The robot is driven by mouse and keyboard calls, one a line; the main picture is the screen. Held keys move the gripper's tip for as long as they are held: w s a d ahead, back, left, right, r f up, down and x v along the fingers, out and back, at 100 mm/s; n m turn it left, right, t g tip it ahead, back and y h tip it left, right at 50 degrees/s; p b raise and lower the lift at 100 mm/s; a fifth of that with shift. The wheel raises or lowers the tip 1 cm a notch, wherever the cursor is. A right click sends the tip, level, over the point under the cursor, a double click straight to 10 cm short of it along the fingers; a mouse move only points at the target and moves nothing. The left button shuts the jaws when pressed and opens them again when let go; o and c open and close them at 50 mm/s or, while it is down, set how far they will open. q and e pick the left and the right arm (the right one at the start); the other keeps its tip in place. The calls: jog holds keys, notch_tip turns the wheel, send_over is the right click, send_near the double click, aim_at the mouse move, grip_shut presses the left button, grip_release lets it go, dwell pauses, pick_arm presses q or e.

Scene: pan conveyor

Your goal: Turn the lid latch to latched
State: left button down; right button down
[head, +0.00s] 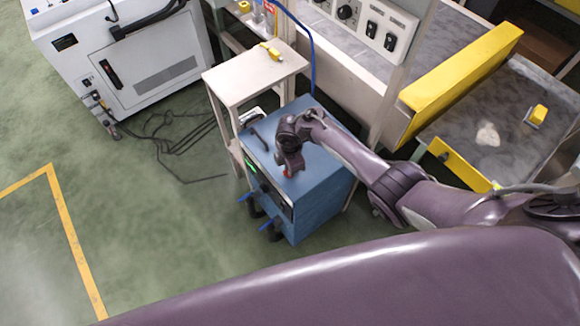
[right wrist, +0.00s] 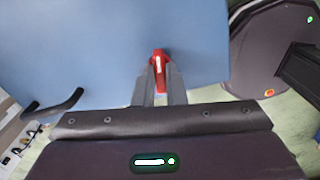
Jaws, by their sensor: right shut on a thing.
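The red latch (head: 287,173) is on the top face of the blue cabinet (head: 323,187), near its front edge. Only a sliver of it shows in the head view. In the right wrist view the latch (right wrist: 158,57) is a small red piece with a white mark, and its long side runs up and down the picture. My right gripper (head: 288,168) points down at the cabinet top. Its two grey fingers (right wrist: 159,73) are shut on the latch, one on each side. The fingers hide part of the latch. My left gripper is out of view.
A black bar handle (right wrist: 55,103) stands on the cabinet top. A beige stand (head: 247,72) is behind the cabinet, and a yellow-edged conveyor (head: 460,85) is to the right. The green floor at left is mostly clear.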

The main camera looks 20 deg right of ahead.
jog(key=shift+n, duration=1.1)
jog(key=shift+b, duration=0.3)
jog(key=c, duration=1.5)
grip_release()
notch_tip(320, 180, up, 8)
jog(key=shift+f+p, duration=0.1)
jog(key=shift+p, duration=0.9)
